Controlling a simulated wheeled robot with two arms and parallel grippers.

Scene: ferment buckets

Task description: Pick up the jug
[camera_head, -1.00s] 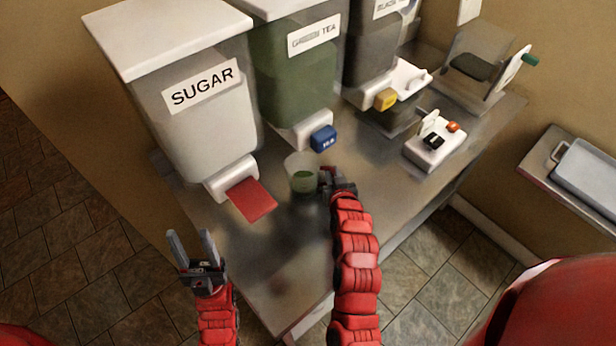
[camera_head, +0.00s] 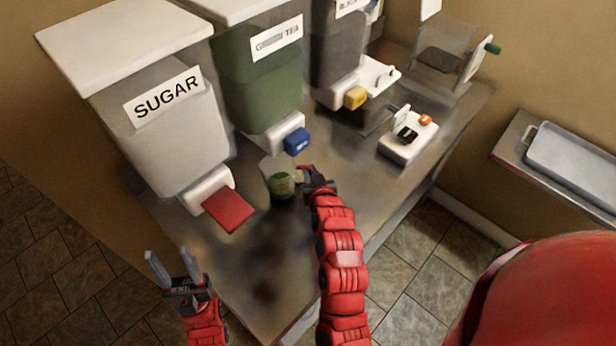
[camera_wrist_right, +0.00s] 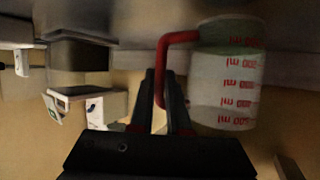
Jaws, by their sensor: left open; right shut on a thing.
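The jug (camera_head: 281,186) is a small clear measuring cup with a red handle and red ml marks. It stands out at the right in the right wrist view (camera_wrist_right: 228,85). In the head view, green shows in its lower part; I cannot tell whether it is liquid. My right gripper (camera_head: 306,176) is shut on the red handle (camera_wrist_right: 163,65), with the cup beside its fingers. The jug is below the green tea bucket's blue tap; I cannot tell whether it touches the counter. My left gripper (camera_head: 170,268) is open and empty at the counter's left front edge.
Sugar (camera_head: 165,135), green tea (camera_head: 258,88) and black tea (camera_head: 337,50) buckets line the back of the metal counter (camera_head: 345,215). Their red (camera_head: 229,211), blue (camera_head: 296,141) and yellow (camera_head: 356,97) taps jut forward. A white switch device (camera_head: 405,150) sits right. The front counter is clear.

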